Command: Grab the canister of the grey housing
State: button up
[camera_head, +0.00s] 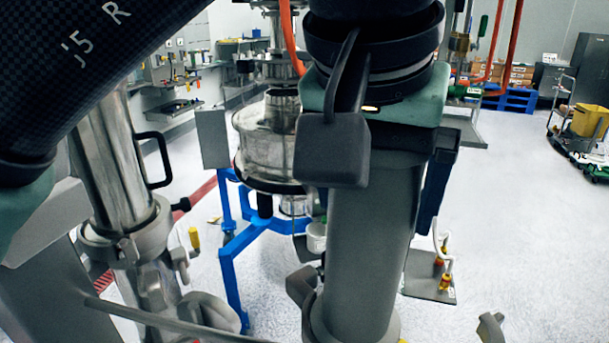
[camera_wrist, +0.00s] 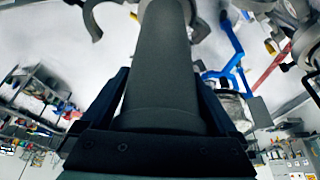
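A dark grey cylindrical canister (camera_head: 365,245) stands upright in the middle of the head view, its lower end in metal fittings. It also fills the centre of the wrist view (camera_wrist: 165,70). My gripper (camera_wrist: 163,76) has one dark finger on each side of the canister. One finger shows along its right side in the head view. A thin gap shows beside the left finger in the wrist view; contact at the tips is unclear. My wrist hides the canister's top in the head view. A shiny steel cylinder (camera_head: 112,165) with a black handle stands at left on similar fittings.
A steel sifter vessel (camera_head: 268,140) on a blue frame (camera_head: 232,265) stands behind, left of the canister. A grey plate with small valves (camera_head: 432,283) lies to the right. A yellow bucket (camera_head: 588,120) is at far right. The white floor between is mostly clear.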

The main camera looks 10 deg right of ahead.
grip_shut()
jog(key=shift+r, duration=0.2)
